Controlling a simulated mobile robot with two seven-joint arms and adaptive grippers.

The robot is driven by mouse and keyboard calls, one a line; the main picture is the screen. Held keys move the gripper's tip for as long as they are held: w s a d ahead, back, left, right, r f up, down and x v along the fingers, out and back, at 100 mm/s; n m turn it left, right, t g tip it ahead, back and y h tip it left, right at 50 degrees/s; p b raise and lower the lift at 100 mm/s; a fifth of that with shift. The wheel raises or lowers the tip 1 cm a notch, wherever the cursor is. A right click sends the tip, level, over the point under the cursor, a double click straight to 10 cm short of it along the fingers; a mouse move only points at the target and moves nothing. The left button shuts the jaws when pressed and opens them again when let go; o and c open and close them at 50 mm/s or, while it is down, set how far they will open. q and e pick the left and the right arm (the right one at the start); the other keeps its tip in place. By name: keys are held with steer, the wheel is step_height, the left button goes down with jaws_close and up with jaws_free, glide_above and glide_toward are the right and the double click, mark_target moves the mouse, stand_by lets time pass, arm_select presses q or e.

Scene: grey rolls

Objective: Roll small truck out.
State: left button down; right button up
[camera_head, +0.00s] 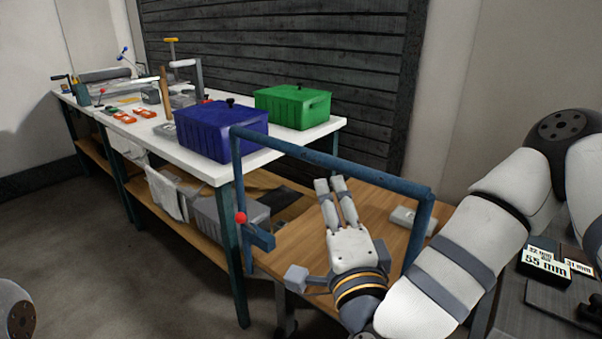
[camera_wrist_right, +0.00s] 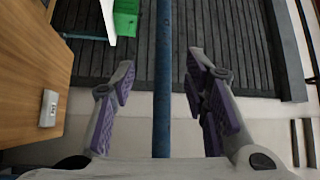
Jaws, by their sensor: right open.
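The small truck has a wooden deck (camera_head: 290,240) and a blue tube handle (camera_head: 375,178) standing up at its near end. The deck also shows at the left of the right wrist view (camera_wrist_right: 30,75). My right gripper (camera_head: 329,183) is open and empty near the handle's top bar. In the right wrist view the blue bar (camera_wrist_right: 163,85) runs lengthwise between the two spread fingers, touching neither visibly. How deep it sits between them I cannot tell. My left gripper is out of view.
A white-topped workbench (camera_head: 190,158) holds a blue box (camera_head: 220,130), a green box (camera_head: 292,105) and several tools. A small grey block (camera_head: 408,218) lies on the deck. Grey slatted wall stands behind. Dark labelled boxes (camera_head: 545,265) sit at right. Floor at left is clear.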

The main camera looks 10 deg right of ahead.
mark_target(326, 166)
steer(key=w, duration=0.4)
steer(key=w+d+r, duration=0.1)
steer(key=w, duration=0.3)
steer(key=w+d+r, duration=0.1)
steer(key=w, duration=0.2)
steer(key=shift+w, duration=0.4)
steer(key=shift+r, duration=0.1)
jaws_close()
